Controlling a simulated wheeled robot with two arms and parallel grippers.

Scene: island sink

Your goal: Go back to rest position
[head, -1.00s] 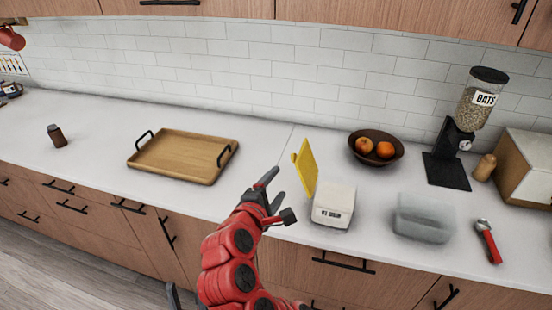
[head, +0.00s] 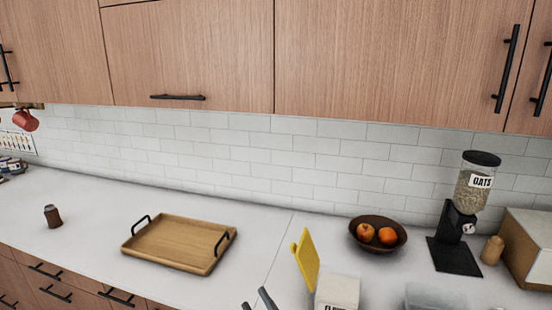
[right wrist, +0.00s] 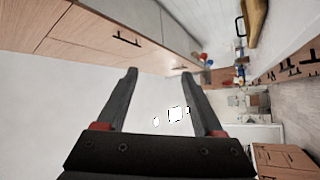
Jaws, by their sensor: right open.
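My right gripper (head: 258,302) shows only by its dark fingertips at the bottom edge of the head view, in front of the counter and left of a white box. In the right wrist view my right gripper (right wrist: 172,85) has its two fingers spread wide with nothing between them. The rest of my right arm is below the head view. My left gripper is not in view.
A wooden tray (head: 180,243) lies on the white counter (head: 90,208). A yellow board (head: 305,262), white box (head: 338,291), fruit bowl (head: 378,234), oats dispenser (head: 470,210) and grey container (head: 436,296) stand to the right. Cabinets (head: 390,60) hang above.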

